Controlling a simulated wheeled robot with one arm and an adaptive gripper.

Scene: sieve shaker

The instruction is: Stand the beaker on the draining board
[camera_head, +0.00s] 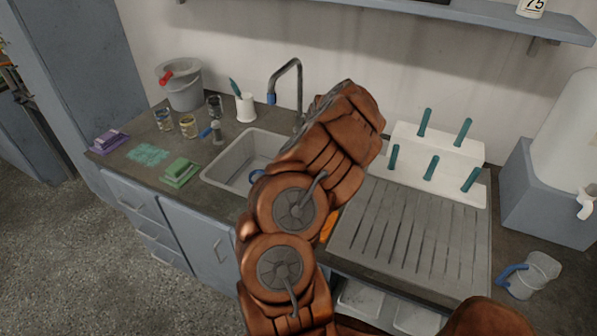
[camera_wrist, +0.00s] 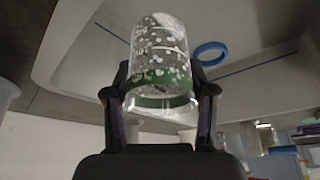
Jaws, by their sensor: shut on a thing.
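In the wrist view, my gripper (camera_wrist: 162,98) is shut on a clear beaker (camera_wrist: 160,58). The beaker has white foam-like spots and a green band, and a finger presses on each side of it. The sink basin is behind it in that view. In the head view my arm hides the gripper and the beaker. The grey, grooved draining board (camera_head: 400,232) lies right of my arm, with its visible part bare.
The sink (camera_head: 228,165) is left of my arm, with a blue ring (camera_wrist: 211,53) in it. A tap (camera_head: 286,66) rises behind. A white peg rack (camera_head: 437,146) backs the draining board. A blue-handled jug (camera_head: 534,276) stands right. Several jars, a bucket (camera_head: 184,93) and brushes crowd the left counter.

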